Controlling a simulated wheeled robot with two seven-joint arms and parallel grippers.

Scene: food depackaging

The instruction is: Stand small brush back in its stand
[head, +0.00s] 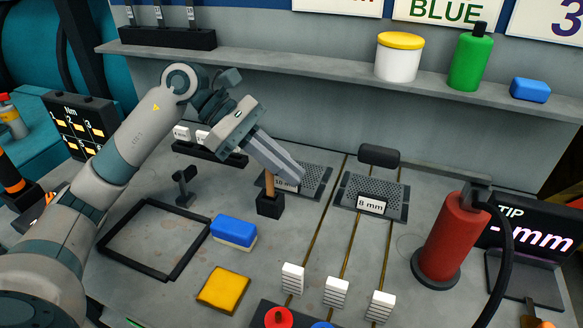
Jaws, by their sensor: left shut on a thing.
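My left gripper (292,172) reaches in from the left and points down to the right. It is shut on the small brush (270,184), of which a short length of tan wooden handle shows below the fingers. The rest of the brush is hidden by the fingers and the stand. The small black stand (270,206) is on the bench directly below. The lower end of the brush meets the stand's top and looks to be inside it; I cannot tell how deep. My right gripper is not in view.
Perforated plates, one labelled 8 mm (374,194), lie close to the right of the stand. A blue sponge (233,231), a yellow pad (223,290) and an empty black frame (113,251) lie nearer. A red cylinder (450,240) stands right. A shelf (310,65) runs behind.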

